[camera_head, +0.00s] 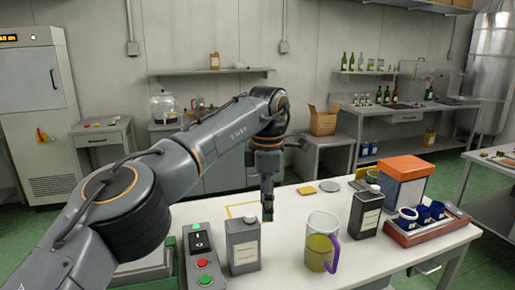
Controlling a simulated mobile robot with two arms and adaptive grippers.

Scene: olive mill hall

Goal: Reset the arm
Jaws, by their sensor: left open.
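My left arm (215,140) reaches in from the left and extends over the white table (285,268). Its left gripper (267,209) points down above the table, behind a dark tin with a pale label (243,246). The jaws are seen nearly edge-on, and nothing shows between them. A yellow-outlined square (232,207) on the tabletop lies just left of the gripper. My right gripper is not in view.
A clear jug with yellow-green liquid and a purple handle (320,250) stands at the front. To its right are another dark tin (366,211), an orange-topped box (402,185) and a red tray (402,238) with blue cups. A button panel (203,262) sits left.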

